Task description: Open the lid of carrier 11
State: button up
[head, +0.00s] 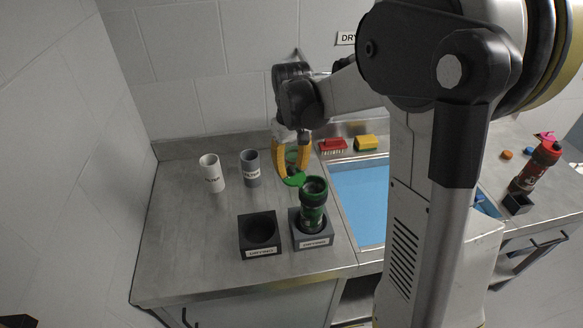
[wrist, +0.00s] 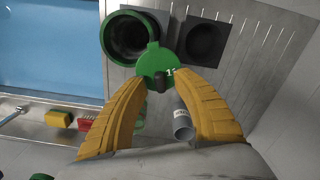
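The green carrier (head: 312,217) stands upright in the right-hand dark holder block (head: 313,241). Its dark round mouth (wrist: 128,38) is uncovered in the wrist view. The green lid (wrist: 157,62), marked 11 and with a dark knob (wrist: 162,81), is swung out beside the mouth and joined at the rim. In the head view the lid (head: 293,179) sticks out to the left of the carrier top. My gripper (head: 291,173) is above the lid. Its yellow fingers (wrist: 161,78) are apart on either side of the knob, with visible gaps and nothing held.
An empty dark block (head: 258,237) stands left of the carrier. A white tube (head: 211,173) and a grey tube (head: 250,168) stand behind. A blue basin (head: 358,196) lies right, with red (head: 333,145) and yellow (head: 366,142) items behind it. The left counter is clear.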

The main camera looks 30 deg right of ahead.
aim_at(291, 168)
notch_tip(291, 168, up, 12)
dwell(0.4)
jog(key=shift+s+f, duration=0.1)
jog(key=shift+f, duration=0.1)
jog(key=s+a+f+t+b, duration=0.3)
jog(key=s+a+f+b, duration=0.1)
jog(key=s+f+b, duration=0.2)
jog(key=s+a+f+t+b, duration=0.4)
jog(key=s+f+b, duration=0.3)
jog(key=s+f, duration=0.2)
jog(key=shift+s+a+f+m, duration=0.25)
jog(key=shift+s+f+m, duration=0.05)
jog(key=shift+s, duration=0.6)
